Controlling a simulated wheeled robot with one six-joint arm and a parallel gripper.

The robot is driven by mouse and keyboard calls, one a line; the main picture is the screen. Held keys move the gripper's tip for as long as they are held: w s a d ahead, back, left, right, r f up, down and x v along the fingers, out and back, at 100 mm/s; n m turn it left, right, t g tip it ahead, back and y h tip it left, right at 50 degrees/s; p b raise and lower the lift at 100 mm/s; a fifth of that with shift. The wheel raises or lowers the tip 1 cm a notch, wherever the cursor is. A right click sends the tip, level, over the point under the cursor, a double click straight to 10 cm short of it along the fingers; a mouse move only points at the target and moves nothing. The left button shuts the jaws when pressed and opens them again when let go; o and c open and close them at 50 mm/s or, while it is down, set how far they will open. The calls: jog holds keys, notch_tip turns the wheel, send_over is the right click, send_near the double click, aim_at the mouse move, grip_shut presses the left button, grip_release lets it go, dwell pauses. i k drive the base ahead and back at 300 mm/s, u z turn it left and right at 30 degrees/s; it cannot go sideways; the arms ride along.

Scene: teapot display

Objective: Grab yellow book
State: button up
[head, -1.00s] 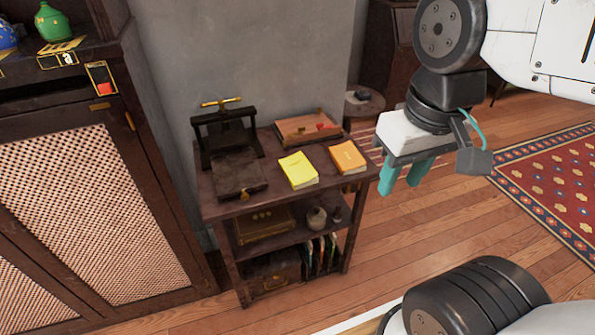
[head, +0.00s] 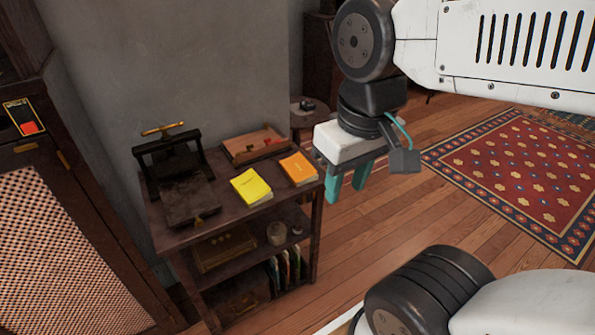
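The yellow book (head: 251,187) lies flat on the top of a dark wooden shelf table (head: 222,219), near its front right. An orange book (head: 298,169) lies just right of it. My gripper (head: 348,190) hangs to the right of the table, fingers pointing down. Its two teal fingers are apart with nothing seen between them, so it is open. It is clear of the yellow book, with the orange book between them in the picture.
A black press (head: 180,180) stands on the table's left. A wooden tray (head: 252,146) lies behind the books. A small round table (head: 305,112) stands behind. A dark cabinet (head: 70,235) is at left. Wooden floor and a red rug (head: 520,180) are at right.

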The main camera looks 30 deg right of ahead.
aim_at(251, 188)
jog(key=z, duration=2.5)
jog(key=k, duration=1.05)
jog(key=u, duration=1.35)
jog(key=i, duration=0.5)
